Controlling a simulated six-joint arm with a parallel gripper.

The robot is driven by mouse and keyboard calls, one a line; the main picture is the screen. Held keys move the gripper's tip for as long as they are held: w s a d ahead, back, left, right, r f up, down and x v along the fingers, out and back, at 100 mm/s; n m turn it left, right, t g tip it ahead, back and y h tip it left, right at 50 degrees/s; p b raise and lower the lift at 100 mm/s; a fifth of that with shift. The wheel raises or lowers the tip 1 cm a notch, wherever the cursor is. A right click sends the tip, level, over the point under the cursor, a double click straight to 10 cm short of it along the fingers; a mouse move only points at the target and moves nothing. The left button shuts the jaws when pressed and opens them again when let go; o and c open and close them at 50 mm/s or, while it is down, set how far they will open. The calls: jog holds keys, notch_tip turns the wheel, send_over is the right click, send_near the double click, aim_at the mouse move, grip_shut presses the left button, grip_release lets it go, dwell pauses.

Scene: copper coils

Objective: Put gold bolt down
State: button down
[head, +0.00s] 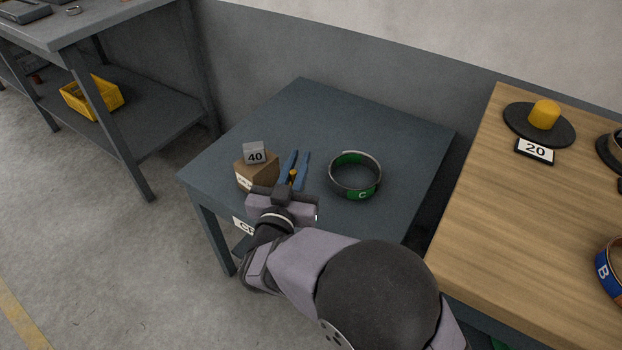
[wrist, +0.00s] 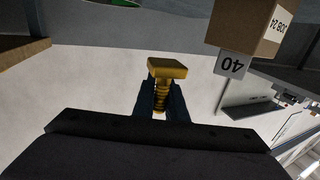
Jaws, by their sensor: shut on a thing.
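The gold bolt (wrist: 162,88) is held between the dark fingers of my gripper (wrist: 161,103) in the wrist view. Its wide square-looking head sticks out past the fingertips, and its threaded shank shows between them. In the head view my gripper (head: 292,179) is over the near part of the dark grey table (head: 335,115), with a small gold spot of the bolt (head: 293,173) at its tips. I cannot tell the exact height of the bolt over the table.
Left of my gripper is a brown box (head: 258,175) with a grey "40" tag (head: 255,152). A green-lined coil marked C (head: 355,175) lies to the right. The table's far part is clear. A wooden table (head: 510,220) stands at right.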

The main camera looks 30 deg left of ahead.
jog(key=w+d+m+h+b, duration=0.25)
jog(key=d+m+h, duration=0.5)
jog(key=d, duration=1.05)
jog(key=shift+n+t+h, duration=0.4)
jog(key=shift+n+h, duration=0.25)
jog(key=shift+n, duration=0.3)
jog(key=shift+s+a+f+b, duration=0.1)
jog(key=shift+f+b, duration=0.9)
jog(key=shift+f, duration=1.45)
jog(key=shift+a+f+b, duration=0.1)
jog(key=shift+f+b, duration=0.9)
jog(key=shift+f, duration=1.4)
jog(key=shift+f, duration=0.2)
jog(key=c, duration=1.8)
grip_release()
jog(key=shift+r, duration=0.1)
jog(key=shift+r, duration=0.15)
jog(key=s, duration=0.4)
jog(key=s+a+p, duration=0.1)
jog(key=s, duration=0.7)
jog(key=shift+a+p, duration=0.2)
jog(key=shift+p, duration=0.2)
